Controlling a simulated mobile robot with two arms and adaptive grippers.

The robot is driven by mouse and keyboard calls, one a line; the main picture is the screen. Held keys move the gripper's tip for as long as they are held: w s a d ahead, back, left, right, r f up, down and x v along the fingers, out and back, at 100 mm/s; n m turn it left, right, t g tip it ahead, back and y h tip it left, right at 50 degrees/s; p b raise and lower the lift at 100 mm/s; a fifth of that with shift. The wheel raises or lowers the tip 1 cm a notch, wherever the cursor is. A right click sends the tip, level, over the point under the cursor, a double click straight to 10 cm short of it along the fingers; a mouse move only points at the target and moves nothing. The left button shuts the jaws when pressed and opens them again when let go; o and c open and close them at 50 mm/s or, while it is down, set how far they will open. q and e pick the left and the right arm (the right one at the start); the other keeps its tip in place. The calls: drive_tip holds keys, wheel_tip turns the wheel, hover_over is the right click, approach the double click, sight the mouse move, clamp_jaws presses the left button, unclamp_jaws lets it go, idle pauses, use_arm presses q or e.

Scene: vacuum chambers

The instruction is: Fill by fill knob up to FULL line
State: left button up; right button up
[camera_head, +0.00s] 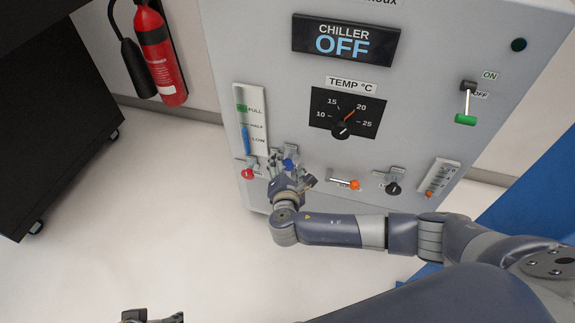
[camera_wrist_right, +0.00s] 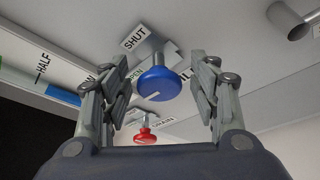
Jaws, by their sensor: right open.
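The blue fill knob (camera_head: 289,163) is on the lower part of the grey chiller panel. In the right wrist view the blue knob (camera_wrist_right: 158,84) sits between the two spread fingers of my right gripper (camera_head: 290,172), with SHUT and OPEN labels beside it. The fingers are open, and I see no clear contact with the knob. The level gauge (camera_head: 250,112) has FULL, HALF and LOW marks. Part of my left gripper (camera_head: 152,316) shows at the bottom edge, mostly cut off.
A red drain knob (camera_head: 247,174) is left of the blue knob. An orange-tipped lever (camera_head: 354,184) and a black knob (camera_head: 393,188) are to the right. The temperature dial (camera_head: 342,128) is above, and the display (camera_head: 345,40) reads OFF.

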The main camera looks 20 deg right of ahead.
drive_tip(key=c, duration=1.1)
